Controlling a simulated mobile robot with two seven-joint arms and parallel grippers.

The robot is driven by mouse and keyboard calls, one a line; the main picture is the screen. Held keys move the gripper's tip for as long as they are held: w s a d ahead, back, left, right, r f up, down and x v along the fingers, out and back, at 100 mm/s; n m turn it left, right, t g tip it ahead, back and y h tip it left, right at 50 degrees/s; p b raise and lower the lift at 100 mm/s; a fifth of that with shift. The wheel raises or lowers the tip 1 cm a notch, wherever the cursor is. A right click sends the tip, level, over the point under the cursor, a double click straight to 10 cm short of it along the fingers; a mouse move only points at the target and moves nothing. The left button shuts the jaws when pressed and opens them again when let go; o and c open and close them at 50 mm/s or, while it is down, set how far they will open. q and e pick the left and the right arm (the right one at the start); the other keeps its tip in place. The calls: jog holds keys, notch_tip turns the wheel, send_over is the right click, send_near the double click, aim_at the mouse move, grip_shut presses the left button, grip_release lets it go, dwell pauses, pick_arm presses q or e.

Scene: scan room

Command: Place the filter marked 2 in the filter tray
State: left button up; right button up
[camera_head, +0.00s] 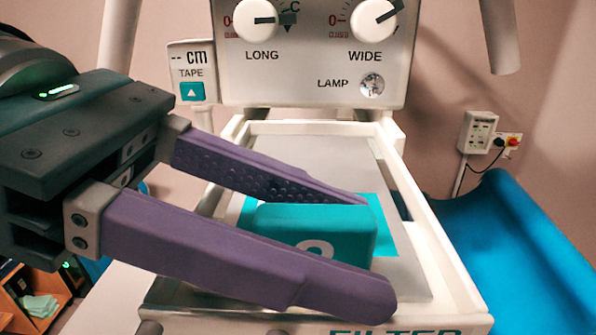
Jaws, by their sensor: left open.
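A teal block (345,222) with a white numeral on its front stands between the fingers of my left gripper (375,252). Only the curved top of the numeral shows, so I cannot read it fully. The block sits on a teal patch (388,240) of a grey plate (340,157), inside the white-rimmed filter tray (425,235). My left gripper is open, one finger behind the block and one in front. I cannot tell whether either finger touches it. My right gripper is not in view.
Behind the tray stands a white housing (310,80) with LONG and WIDE knobs and a lamp button. A TAPE box (192,73) is at its left. A blue padded surface (520,250) lies right. A wall socket box (479,132) hangs above it. Orange shelving (30,300) is lower left.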

pick_arm(q)
jog(key=shift+a+r, duration=0.1)
jog(key=shift+r, duration=0.05)
jog(key=b+v, duration=0.4)
jog(key=v, duration=0.8)
